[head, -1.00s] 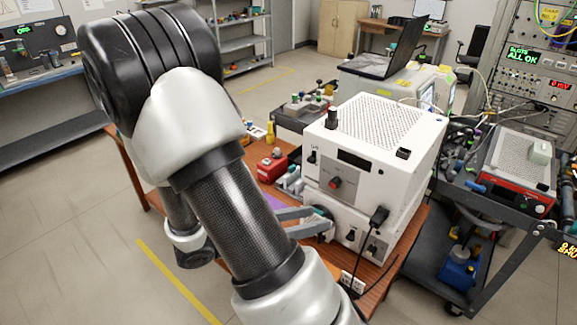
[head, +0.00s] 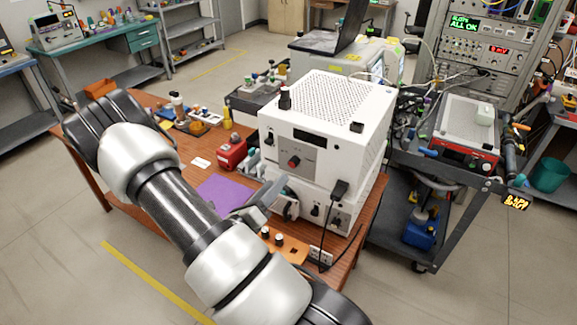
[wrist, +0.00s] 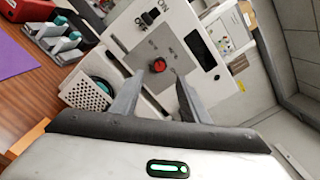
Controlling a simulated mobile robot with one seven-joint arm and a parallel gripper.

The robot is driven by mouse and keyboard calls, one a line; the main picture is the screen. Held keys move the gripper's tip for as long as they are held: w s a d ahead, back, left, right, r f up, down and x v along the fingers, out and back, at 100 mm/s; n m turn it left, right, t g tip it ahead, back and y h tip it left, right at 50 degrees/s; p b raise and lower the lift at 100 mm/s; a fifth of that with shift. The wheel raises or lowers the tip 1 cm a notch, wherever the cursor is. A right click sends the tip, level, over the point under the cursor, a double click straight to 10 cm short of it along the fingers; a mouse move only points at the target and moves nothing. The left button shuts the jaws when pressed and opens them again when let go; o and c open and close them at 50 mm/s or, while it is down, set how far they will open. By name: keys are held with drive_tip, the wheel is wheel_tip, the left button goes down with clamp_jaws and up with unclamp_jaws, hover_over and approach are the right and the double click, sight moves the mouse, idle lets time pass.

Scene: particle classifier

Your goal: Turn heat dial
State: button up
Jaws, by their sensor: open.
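The white particle classifier (head: 325,125) stands on the wooden table. A red dial (head: 294,161) sits on its front panel. In the wrist view the red dial (wrist: 157,65) has a black pointer-like part beside it; its label is too small to read. My gripper (head: 268,197) is in front of the machine, low and left of the dial in the head view. In the wrist view my gripper (wrist: 160,84) is open and empty. The dial appears just beyond the fingertips, roughly in line with the gap, and no contact shows.
An ON/OFF switch (wrist: 150,17) is near the dial. A black plug and cable (head: 339,189) hang from the lower front. A red box (head: 231,153) and purple mat (head: 217,191) lie left of the machine. A dark cart (head: 425,175) stands at its right.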

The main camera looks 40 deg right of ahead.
sight(291, 164)
drive_tip(key=p+x, duration=0.1)
drive_tip(key=x, duration=0.8)
drive_tip(key=c, duration=1.1)
drive_tip(key=shift+o, duration=0.2)
